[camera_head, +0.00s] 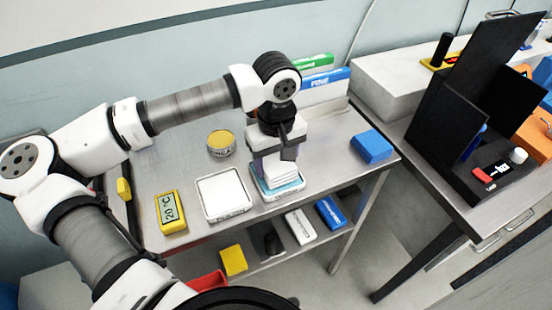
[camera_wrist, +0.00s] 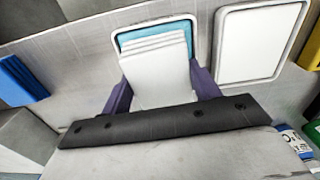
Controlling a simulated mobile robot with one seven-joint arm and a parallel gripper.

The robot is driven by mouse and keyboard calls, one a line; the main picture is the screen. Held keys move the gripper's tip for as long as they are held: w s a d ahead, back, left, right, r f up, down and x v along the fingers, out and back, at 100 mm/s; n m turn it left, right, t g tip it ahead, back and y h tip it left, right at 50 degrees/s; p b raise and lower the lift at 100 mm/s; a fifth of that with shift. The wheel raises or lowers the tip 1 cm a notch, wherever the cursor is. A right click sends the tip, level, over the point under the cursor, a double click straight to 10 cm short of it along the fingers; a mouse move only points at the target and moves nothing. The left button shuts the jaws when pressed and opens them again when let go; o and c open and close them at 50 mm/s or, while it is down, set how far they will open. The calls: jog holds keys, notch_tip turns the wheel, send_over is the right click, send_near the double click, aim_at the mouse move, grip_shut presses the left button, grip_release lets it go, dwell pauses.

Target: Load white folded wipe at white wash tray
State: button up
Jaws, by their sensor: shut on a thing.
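My gripper (camera_head: 286,152) points down over a tray with a blue inside (camera_head: 277,187) on the metal table. It is shut on a white folded wipe (camera_wrist: 158,82), with a purple finger on each side in the wrist view. White folded layers (camera_head: 281,172) show below the gripper, over the blue tray. I cannot tell whether the held wipe is clear of the layers beneath it. The white wash tray (camera_head: 224,195) lies flat just left of the blue tray. It shows to the right in the wrist view (camera_wrist: 262,42), with a plain white inside.
A yellow thermometer (camera_head: 171,212) stands left of the white tray, and a round yellow-topped tin (camera_head: 221,143) behind it. A blue box (camera_head: 372,146) sits at the table's right. Boxes (camera_head: 325,78) stand along the back. A lower shelf holds several small items.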

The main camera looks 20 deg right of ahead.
aim_at(276, 162)
jog(key=shift+f+b, duration=0.55)
jog(key=shift+b, duration=0.15)
dwell(0.5)
jog(key=shift+s+f+b, duration=0.15)
jog(key=shift+b, duration=0.35)
dwell(2.0)
jog(key=shift+r+p, duration=0.4)
jog(key=shift+r, duration=0.45)
jog(key=shift+r+p, duration=1.15)
jog(key=shift+r, duration=1.65)
